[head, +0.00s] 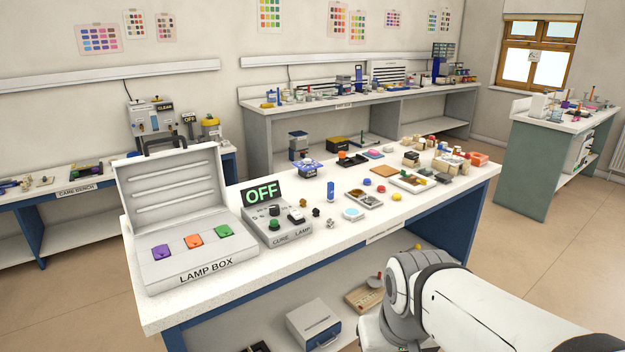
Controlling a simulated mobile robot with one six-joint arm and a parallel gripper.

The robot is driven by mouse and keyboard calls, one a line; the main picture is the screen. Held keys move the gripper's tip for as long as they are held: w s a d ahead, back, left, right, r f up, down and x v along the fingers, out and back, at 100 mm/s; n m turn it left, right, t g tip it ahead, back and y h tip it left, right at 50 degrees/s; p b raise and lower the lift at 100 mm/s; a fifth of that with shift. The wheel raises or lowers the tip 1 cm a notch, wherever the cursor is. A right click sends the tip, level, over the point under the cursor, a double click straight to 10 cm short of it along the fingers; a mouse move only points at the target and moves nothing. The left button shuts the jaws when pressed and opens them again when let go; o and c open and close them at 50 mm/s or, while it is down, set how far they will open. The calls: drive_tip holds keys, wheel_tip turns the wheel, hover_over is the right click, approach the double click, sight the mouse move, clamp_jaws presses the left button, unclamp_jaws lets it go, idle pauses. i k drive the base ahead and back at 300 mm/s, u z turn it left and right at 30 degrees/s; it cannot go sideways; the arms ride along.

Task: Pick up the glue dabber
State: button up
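I cannot pick out the glue dabber with certainty at this size. A small upright blue item (330,191) stands on the near bench (235,288), right of the cure lamp; I cannot tell whether it is the dabber. Small dark and metallic pieces (316,212) stand near it. My white arm reaches in from the lower right, in front of the bench. My gripper's fingers do not show.
An open lamp box (190,262) with purple, orange and green buttons fills the bench's left end. Beside it is the cure lamp (290,237) with an OFF sign (262,193). Small trays, discs and colored blocks (478,158) crowd the right part. The front edge is mostly clear.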

sight(330, 185)
drive_tip(key=z, duration=1.65)
drive_tip(key=i, duration=1.9)
drive_tip(key=u, duration=0.9)
drive_tip(key=k, duration=0.1)
drive_tip(key=u, duration=2.05)
drive_tip(key=i, duration=1)
drive_tip(key=u, duration=0.05)
